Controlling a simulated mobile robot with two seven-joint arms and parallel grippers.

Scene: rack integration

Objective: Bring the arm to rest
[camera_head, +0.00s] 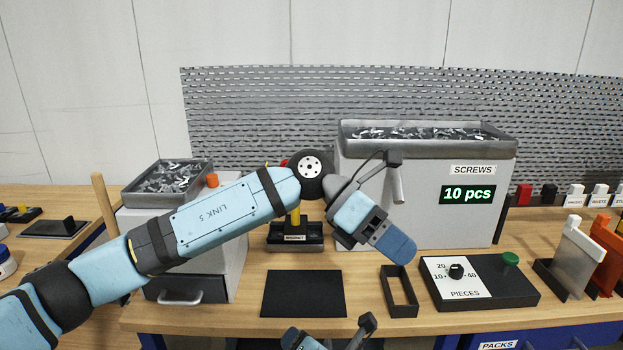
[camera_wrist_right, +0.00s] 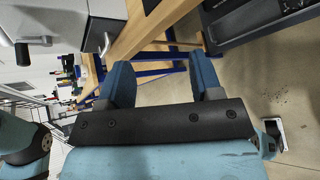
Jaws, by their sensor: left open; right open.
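My left arm reaches in from the left across the bench in the head view. Its gripper (camera_head: 397,245) hangs above the bench in front of the screws machine, between the black mat and the pieces box. It is open, seen from the side, with no object visible in it. My right gripper (camera_wrist_right: 163,82) shows in the right wrist view with its two blue fingers spread wide and nothing between them. Only small parts of what looks like my right arm show at the bottom edge of the head view.
The screws machine (camera_head: 430,190) stands behind the left gripper. A black mat (camera_head: 303,293), an open black frame (camera_head: 399,291) and the pieces box (camera_head: 478,283) lie near the front edge. A screw tray (camera_head: 168,180) sits on a grey unit behind my left arm.

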